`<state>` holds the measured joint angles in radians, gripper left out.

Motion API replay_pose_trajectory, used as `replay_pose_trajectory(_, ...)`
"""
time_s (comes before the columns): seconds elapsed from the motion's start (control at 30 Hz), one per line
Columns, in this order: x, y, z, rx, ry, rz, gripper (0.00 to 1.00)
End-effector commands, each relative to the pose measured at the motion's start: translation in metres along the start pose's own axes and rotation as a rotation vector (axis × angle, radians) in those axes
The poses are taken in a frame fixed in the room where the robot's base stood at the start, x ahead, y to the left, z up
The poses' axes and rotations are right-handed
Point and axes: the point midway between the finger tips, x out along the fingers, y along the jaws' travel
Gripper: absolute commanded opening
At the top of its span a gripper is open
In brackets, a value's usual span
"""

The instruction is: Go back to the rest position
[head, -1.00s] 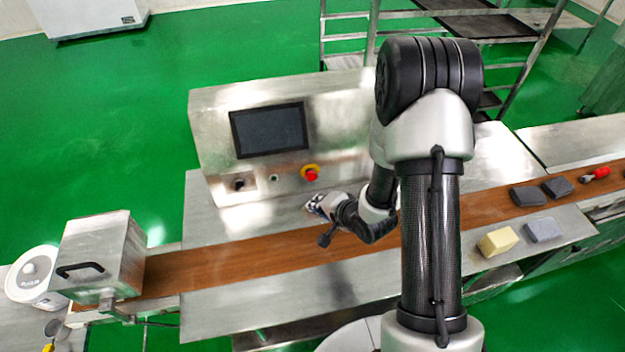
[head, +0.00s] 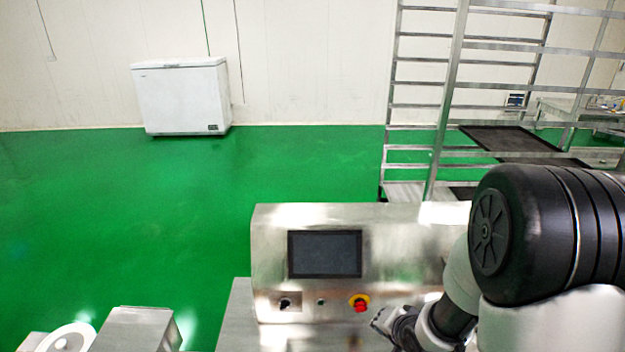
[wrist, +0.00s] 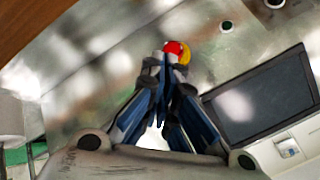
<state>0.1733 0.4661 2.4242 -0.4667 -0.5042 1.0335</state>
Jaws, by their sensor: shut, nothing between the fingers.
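My gripper (wrist: 163,62) is shut and empty in the wrist view, its fingertips together. It is in front of the machine's steel panel, and its tips overlap the red emergency stop button (wrist: 174,48) in that view; I cannot tell whether they touch it. In the head view my gripper (head: 380,318) shows only in part at the bottom, just right of and below the red button (head: 360,303). My arm hides the rest. The control panel (head: 268,245) has a dark screen (head: 325,254), which also shows in the wrist view (wrist: 262,98).
A steel box (head: 138,328) and a round white lid (head: 68,338) stand at lower left. A steel rack (head: 447,110) with dark trays stands behind at right. A white chest freezer (head: 182,97) is by the wall. The green floor between is clear.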

Motion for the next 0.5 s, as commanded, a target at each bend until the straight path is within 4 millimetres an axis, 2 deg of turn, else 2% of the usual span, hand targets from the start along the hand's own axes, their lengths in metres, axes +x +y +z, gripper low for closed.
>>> replay_pose_trajectory(0.03, -0.021, -0.009, -0.013, -0.06, 0.024, 0.029, 0.0)
replay_pose_trajectory(0.1, -0.048, -0.012, -0.023, -0.138, 0.034, 0.084, 0.0)
replay_pose_trajectory(0.23, -0.103, -0.018, -0.031, -0.262, 0.033, 0.173, 0.0)
replay_pose_trajectory(0.37, -0.16, -0.021, -0.025, -0.372, 0.001, 0.237, 0.0)
replay_pose_trajectory(0.5, -0.221, -0.021, -0.002, -0.482, -0.065, 0.27, 0.0)
